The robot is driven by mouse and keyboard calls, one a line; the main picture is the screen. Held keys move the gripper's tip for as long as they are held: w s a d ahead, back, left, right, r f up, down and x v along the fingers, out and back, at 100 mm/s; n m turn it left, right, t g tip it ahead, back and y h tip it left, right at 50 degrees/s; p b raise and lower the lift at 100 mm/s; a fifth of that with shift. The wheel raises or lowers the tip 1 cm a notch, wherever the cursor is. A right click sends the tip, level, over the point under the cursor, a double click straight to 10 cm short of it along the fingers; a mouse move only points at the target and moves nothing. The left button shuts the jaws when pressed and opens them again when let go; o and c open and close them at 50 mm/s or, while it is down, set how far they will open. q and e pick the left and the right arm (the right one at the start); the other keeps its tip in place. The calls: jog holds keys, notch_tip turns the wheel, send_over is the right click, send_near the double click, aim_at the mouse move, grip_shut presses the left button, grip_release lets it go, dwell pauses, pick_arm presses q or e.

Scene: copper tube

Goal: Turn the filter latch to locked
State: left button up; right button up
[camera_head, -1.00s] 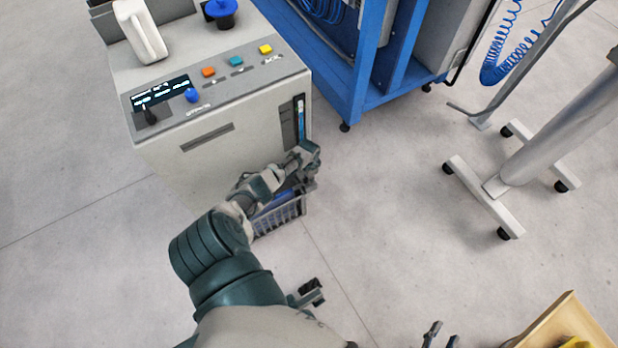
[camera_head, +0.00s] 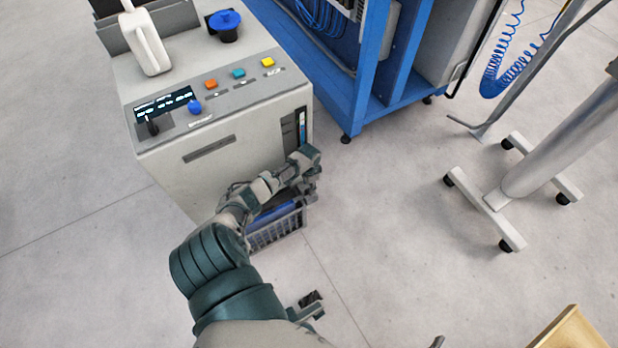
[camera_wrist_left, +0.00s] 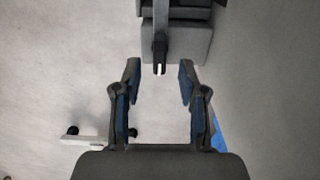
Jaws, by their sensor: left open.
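The grey machine (camera_head: 215,165) stands at the left in the head view, its front toward me. My left gripper (camera_head: 308,165) is at the front's right side, just below the slot with a blue strip (camera_head: 301,128). In the left wrist view my left gripper (camera_wrist_left: 159,78) is open, its blue-lined fingers empty. A dark lever with a pale forked tip (camera_wrist_left: 160,58), which looks like the filter latch, hangs from a grey block, just beyond and between the fingertips. The latch is hidden by my gripper in the head view. Only a sliver of what seems my right gripper (camera_head: 437,342) shows.
A grey basket (camera_head: 278,237) with blue contents sits below my left forearm. A blue frame (camera_head: 375,90) stands behind the machine. A wheeled stand (camera_head: 495,200) is at the right. A wooden box edge (camera_head: 570,330) is at the lower right. The floor between is clear.

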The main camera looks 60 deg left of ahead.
pick_arm(q)
notch_tip(320, 180, up, 7)
dwell(0.3)
jog(key=shift+d, duration=0.1)
dwell(0.4)
